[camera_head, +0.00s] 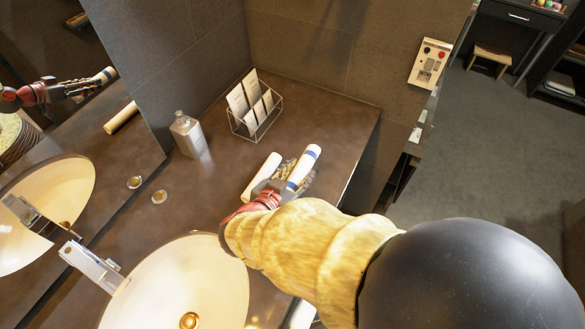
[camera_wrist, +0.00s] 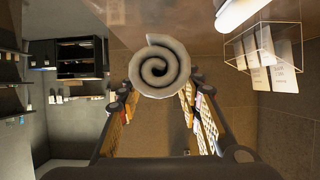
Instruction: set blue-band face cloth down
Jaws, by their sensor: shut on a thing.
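The blue-band face cloth (camera_head: 304,165) is a white roll with a blue band. My gripper (camera_head: 296,177) is shut on it over the right part of the counter (camera_head: 316,112). In the wrist view the cloth (camera_wrist: 159,67) shows its spiral end between my fingers (camera_wrist: 160,90). Whether its lower end touches the counter is hidden. A second white rolled cloth (camera_head: 261,177) lies just left of the held one; a white roll also shows at the top of the wrist view (camera_wrist: 240,12).
A wire rack with cards (camera_head: 256,110) stands behind the cloths, with a bottle (camera_head: 188,135) to its left. The sink basin (camera_head: 190,285) is at front left. The counter's right edge drops to the floor. Bare counter lies between the rack and that edge.

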